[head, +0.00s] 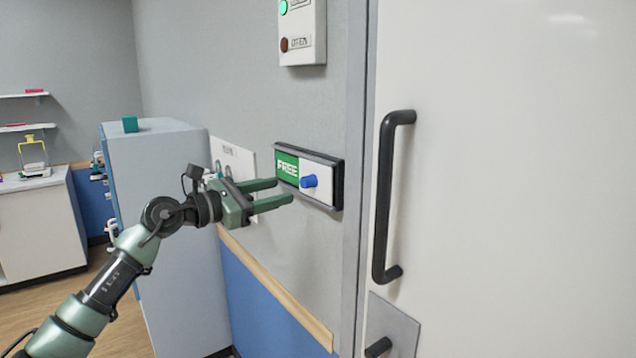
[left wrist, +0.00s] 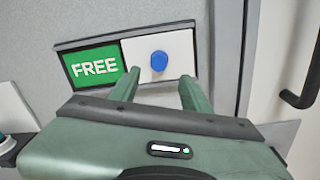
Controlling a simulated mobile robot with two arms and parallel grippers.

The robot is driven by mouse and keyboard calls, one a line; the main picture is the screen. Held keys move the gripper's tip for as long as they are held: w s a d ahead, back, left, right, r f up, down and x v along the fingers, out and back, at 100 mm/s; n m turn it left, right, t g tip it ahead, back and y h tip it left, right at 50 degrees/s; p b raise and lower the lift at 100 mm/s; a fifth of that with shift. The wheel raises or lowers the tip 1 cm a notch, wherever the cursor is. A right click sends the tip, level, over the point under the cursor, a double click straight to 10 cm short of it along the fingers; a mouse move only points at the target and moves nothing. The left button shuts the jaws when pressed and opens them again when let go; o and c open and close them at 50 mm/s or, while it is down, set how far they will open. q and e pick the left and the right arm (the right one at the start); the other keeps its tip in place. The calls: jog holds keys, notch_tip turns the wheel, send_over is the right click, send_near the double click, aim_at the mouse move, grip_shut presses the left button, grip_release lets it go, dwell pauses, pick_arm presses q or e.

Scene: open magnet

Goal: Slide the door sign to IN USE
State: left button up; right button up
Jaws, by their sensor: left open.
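The door sign (head: 319,169) is a dark-framed panel on the grey wall left of the door. Its left part shows green with the word FREE, and a white slider plate (head: 322,189) with a blue knob (head: 309,181) covers the right part. In the left wrist view the sign (left wrist: 95,66) and the blue knob (left wrist: 159,61) are near the top. My left gripper (head: 285,191) is open, its fingers pointing at the sign. In the left wrist view its fingertips (left wrist: 159,82) lie just below the knob, one on each side, with nothing between them. My right gripper is not seen.
The white door (head: 500,180) with a long black handle (head: 385,195) stands right of the sign. An indicator box (head: 303,45) hangs above it. A wall plate (head: 234,163) and a grey-blue cabinet (head: 165,220) are at the left.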

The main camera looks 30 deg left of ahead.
aim_at(303, 184)
pick_arm(q)
jog(key=w+p, duration=0.2)
jog(key=w, duration=0.1)
jog(key=shift+d+r+p, duration=0.35)
jog(key=shift+p, duration=0.05)
jog(key=x, duration=0.2)
jog(key=p+x, duration=0.1)
jog(key=shift+w+d+f+p, duration=0.2)
jog(key=shift+w+f+p, duration=0.05)
jog(key=shift+w+p, duration=0.05)
jog(key=shift+w+d+f, duration=0.1)
jog(key=shift+w+f, duration=0.05)
jog(key=shift+w, duration=0.1)
jog(key=shift+s, duration=0.1)
jog(key=c, duration=0.8)
grip_shut()
